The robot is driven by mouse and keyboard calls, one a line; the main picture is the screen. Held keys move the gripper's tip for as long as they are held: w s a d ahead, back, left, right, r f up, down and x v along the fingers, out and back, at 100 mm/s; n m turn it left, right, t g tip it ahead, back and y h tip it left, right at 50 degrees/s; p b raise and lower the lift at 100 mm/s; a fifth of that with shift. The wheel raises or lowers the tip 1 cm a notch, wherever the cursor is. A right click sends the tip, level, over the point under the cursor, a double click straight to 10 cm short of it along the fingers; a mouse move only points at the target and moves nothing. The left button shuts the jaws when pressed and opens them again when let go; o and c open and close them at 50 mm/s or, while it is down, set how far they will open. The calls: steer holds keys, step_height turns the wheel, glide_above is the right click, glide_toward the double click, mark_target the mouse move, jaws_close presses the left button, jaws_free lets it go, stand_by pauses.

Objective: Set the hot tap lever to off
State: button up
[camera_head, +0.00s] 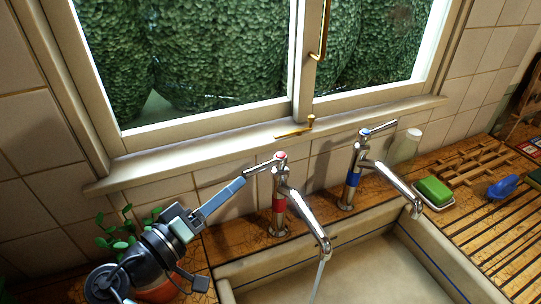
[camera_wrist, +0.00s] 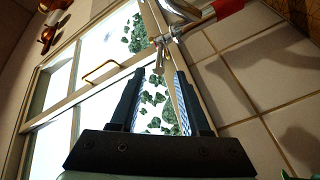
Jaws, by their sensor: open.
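The hot tap (camera_head: 279,209), chrome with a red band, stands at the sink's back left. A stream of water (camera_head: 318,281) runs from its spout. Its lever (camera_head: 259,167) points left, towards my gripper (camera_head: 241,182). My gripper is open, with its fingertips at the lever's free end.
A blue-banded tap (camera_head: 350,184) stands to the right, with a cup (camera_head: 407,146) behind it. A potted plant (camera_head: 117,238) is beside my arm at left. The window sill (camera_head: 215,156) runs behind. A green sponge (camera_head: 434,190) lies right of the sink (camera_head: 377,265).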

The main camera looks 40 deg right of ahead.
mark_target(266, 163)
steer(key=x, duration=1)
steer(key=shift+d, duration=0.35)
jaws_close()
steer(key=shift+d+f, duration=0.1)
steer(key=shift+f, duration=0.05)
stand_by(0.7)
